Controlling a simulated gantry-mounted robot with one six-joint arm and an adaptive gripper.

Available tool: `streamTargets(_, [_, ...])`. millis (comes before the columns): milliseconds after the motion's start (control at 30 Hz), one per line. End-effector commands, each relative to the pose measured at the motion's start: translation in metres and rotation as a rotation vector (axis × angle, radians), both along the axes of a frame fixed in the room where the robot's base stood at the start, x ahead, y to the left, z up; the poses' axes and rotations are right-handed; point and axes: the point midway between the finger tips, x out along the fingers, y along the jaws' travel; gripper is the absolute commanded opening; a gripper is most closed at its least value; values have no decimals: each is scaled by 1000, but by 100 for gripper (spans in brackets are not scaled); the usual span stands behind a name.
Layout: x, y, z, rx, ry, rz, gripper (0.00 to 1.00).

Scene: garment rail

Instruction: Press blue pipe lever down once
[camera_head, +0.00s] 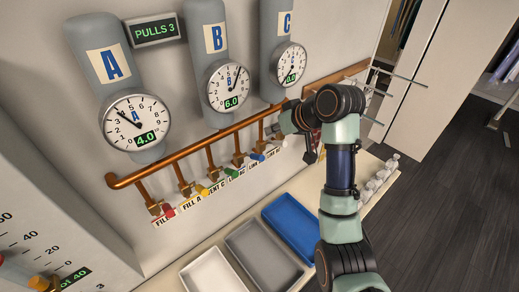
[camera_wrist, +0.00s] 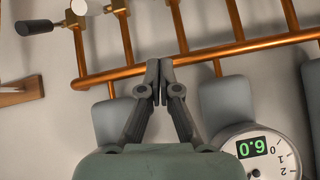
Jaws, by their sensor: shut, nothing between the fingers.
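The blue lever (camera_head: 257,157) sits on a short branch below the copper pipe (camera_head: 190,153) in the head view, between the green lever (camera_head: 232,173) and a white one. My gripper (camera_head: 271,130) is at the pipe, up and to the right of the blue lever and apart from it. In the wrist view my gripper (camera_wrist: 160,68) is shut and empty, its tips in front of the copper pipes (camera_wrist: 205,57). That view shows a white lever (camera_wrist: 86,7) and a black lever (camera_wrist: 36,27) at the upper left, but no blue lever.
Tanks A, B and C carry gauges reading 4.0 (camera_head: 136,121), 6.0 (camera_head: 230,85) and about 0.0 (camera_head: 290,64). A display (camera_head: 155,30) reads PULLS 3. Red (camera_head: 167,212) and yellow (camera_head: 201,190) levers are at left. White, grey and blue trays (camera_head: 291,225) lie below.

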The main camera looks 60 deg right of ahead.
Motion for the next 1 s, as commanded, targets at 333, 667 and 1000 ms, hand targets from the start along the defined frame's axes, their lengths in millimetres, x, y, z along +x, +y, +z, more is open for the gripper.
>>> streamTargets(333, [-7, -7, 2, 6, 1, -6, 0])
streamTargets(667, [19, -15, -23, 10, 2, -5, 0])
streamTargets(1000, [59, -29, -75, 7, 4, -7, 0])
